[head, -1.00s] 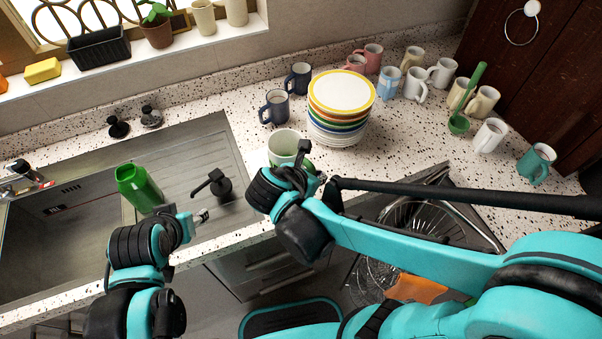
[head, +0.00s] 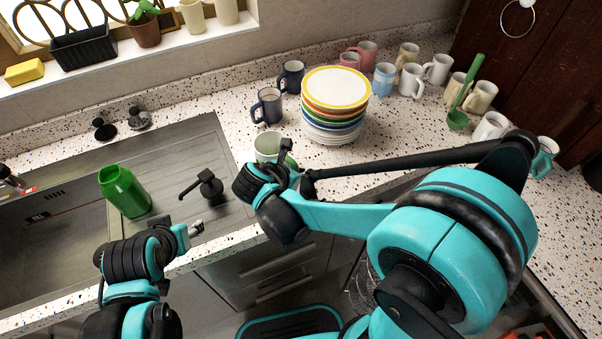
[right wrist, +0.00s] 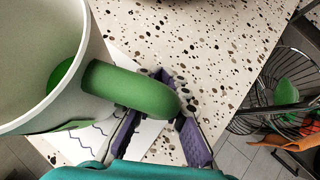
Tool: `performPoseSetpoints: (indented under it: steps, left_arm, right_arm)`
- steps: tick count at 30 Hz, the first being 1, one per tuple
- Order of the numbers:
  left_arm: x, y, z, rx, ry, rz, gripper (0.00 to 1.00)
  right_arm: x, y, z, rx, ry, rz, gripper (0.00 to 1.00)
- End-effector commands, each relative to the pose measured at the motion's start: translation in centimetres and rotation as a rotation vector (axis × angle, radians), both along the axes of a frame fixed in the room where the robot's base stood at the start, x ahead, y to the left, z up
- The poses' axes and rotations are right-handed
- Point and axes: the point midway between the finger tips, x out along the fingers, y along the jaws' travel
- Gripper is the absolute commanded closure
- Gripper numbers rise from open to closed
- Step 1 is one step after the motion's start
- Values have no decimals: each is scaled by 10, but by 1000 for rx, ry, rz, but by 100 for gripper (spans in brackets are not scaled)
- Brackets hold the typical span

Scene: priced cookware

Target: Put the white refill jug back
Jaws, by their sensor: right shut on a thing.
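The white refill jug (head: 266,146) is a white, open-topped vessel with a green handle. It is at the counter beside the sink, left of the plate stack. In the right wrist view the jug (right wrist: 40,60) fills the upper left, with green inside it and its green handle reaching right. My right gripper (head: 287,160) is shut on the handle, with its purple fingers (right wrist: 160,125) on either side. I cannot tell whether the jug's base touches the counter. My left gripper (head: 195,229) hangs over the sink's front edge, apart from everything; its opening is unclear.
A white sheet (right wrist: 145,138) lies below the jug. A stack of plates (head: 335,105) and dark blue mugs (head: 267,106) stand close by. More mugs (head: 412,80) stand behind right.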

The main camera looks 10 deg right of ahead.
Motion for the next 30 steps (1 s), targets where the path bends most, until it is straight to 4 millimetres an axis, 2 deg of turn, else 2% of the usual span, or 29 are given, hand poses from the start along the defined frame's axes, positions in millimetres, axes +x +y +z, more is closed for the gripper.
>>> performPoseSetpoints:
  steps: [4,5,7,16,19,30]
  left_arm:
    - [0,0,-4,0,0,0,52]
    - [0,0,-3,0,0,0,52]
    - [0,0,-3,0,0,0,52]
    - [0,0,-2,0,0,0,52]
    - [0,0,3,0,0,0,52]
    - [0,0,32,0,0,0,52]
  right_arm:
    - [0,0,-4,0,0,0,100]
    - [0,0,-3,0,0,0,85]
    - [0,0,-3,0,0,0,67]
    - [0,0,-2,0,0,0,67]
    - [-1,2,4,0,0,1,67]
    - [-39,41,59,0,0,6,67]
